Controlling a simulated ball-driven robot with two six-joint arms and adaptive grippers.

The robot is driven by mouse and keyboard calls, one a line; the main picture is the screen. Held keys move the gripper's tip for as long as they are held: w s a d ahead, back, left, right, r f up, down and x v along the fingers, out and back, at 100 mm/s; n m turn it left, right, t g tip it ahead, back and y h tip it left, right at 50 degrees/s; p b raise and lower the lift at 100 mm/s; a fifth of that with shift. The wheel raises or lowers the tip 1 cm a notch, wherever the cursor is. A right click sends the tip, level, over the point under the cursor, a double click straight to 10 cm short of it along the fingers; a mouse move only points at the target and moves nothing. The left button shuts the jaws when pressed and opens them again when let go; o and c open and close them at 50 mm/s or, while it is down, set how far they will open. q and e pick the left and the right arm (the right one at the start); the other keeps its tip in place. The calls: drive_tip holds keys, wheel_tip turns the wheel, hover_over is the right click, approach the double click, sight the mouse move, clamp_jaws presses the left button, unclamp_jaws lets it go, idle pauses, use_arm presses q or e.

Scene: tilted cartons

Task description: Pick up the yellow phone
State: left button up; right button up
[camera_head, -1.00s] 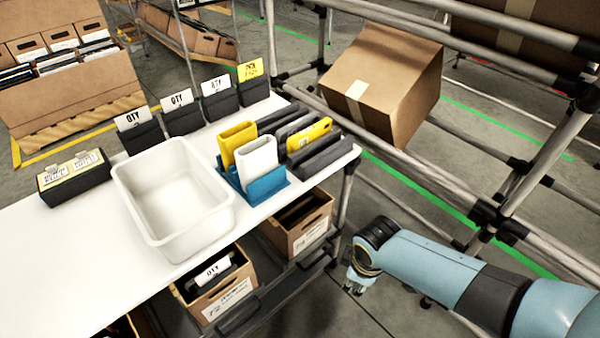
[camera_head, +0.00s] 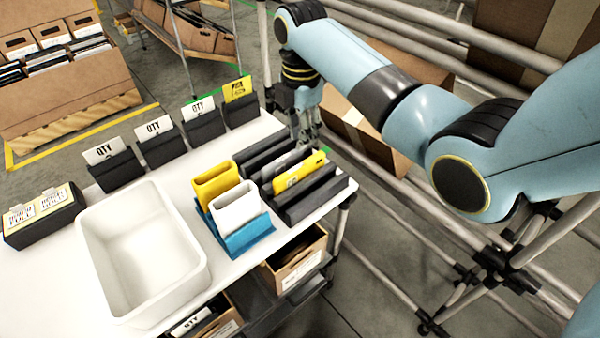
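The yellow phone (camera_head: 300,175) stands tilted in a slot of the dark ridged rack (camera_head: 318,200) at the right end of the white table. Its camera end is at the upper right. A grey phone-like item stands just behind it. My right gripper (camera_head: 308,138) hangs pointing down above the far right edge of the table, behind the yellow phone and apart from it. Its fingers are small and dark against the background, so I cannot tell how far they are apart. My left gripper is not in view.
A blue stand (camera_head: 245,236) holds a yellow case (camera_head: 216,184) and a white case (camera_head: 236,207) left of the rack. A white bin (camera_head: 140,255) stands further left. Several dark card holders line the back edge. A carton (camera_head: 375,130) is behind my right arm.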

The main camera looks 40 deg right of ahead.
hover_over(300, 165)
wheel_tip(300, 165, down, 5)
drive_tip(key=shift+r+b, duration=0.1)
drive_tip(key=shift+b, duration=0.3)
wheel_tip(300, 165, down, 6)
drive_tip(key=shift+r+b, duration=0.25)
drive_tip(key=shift+b, duration=0.2)
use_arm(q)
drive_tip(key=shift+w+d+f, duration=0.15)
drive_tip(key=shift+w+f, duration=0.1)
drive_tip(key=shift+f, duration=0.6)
use_arm(e)
clamp_jaws()
